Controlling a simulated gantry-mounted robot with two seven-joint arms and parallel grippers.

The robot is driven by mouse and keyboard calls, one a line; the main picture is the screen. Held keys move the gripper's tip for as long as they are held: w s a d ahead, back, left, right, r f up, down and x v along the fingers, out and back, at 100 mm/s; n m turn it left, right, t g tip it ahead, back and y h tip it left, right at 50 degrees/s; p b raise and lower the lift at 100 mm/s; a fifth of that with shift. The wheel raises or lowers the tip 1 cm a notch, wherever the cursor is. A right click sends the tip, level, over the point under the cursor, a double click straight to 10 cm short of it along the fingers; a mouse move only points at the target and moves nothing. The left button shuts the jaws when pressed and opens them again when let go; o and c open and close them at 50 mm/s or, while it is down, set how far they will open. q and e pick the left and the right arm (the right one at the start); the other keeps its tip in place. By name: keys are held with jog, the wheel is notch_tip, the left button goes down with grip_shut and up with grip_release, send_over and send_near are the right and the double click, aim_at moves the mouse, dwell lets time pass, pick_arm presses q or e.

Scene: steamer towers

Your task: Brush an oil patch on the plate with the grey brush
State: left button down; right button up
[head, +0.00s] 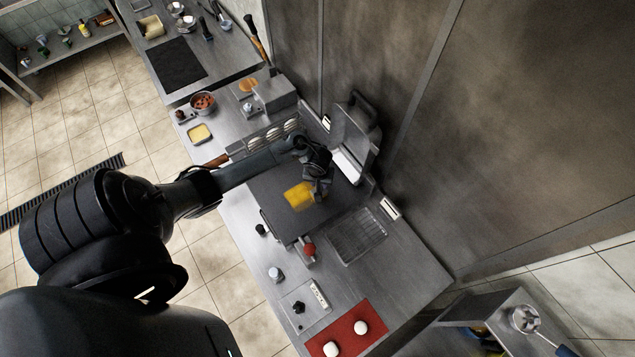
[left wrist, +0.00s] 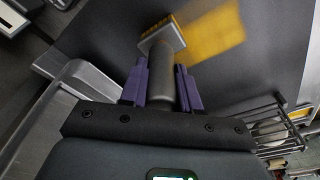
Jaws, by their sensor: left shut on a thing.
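The dark flat plate (head: 338,212) lies on the steel counter in the head view and fills the background of the left wrist view (left wrist: 105,25). A yellow oil patch (head: 298,196) lies on it; part shows in the left wrist view (left wrist: 215,32). My left gripper (head: 318,172) is above the plate, beside the patch. In the left wrist view, its purple fingers (left wrist: 162,88) are shut on the handle of the grey brush (left wrist: 162,42). The brush's bristle end is at the edge of the patch; I cannot tell if it touches. My right gripper is out of view.
A hinged lid (head: 349,145) stands open behind the plate. A wire rack with white eggs (head: 290,125) is at its far side. A grated tray (head: 358,236) and a red mat (head: 372,328) with two white balls are on the near side. A wall rises at right.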

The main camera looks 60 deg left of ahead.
pick_arm(q)
jog(key=shift+s, duration=0.15)
jog(key=shift+s+f, duration=0.1)
jog(key=shift+s, duration=1.35)
jog(key=shift+s, duration=0.1)
jog(key=shift+s+d, duration=0.1)
jog(key=shift+s, duration=1.45)
jog(key=shift+s, duration=0.1)
jog(key=shift+s, duration=1.5)
jog(key=shift+w, duration=0.1)
jog(key=shift+w, duration=1.55)
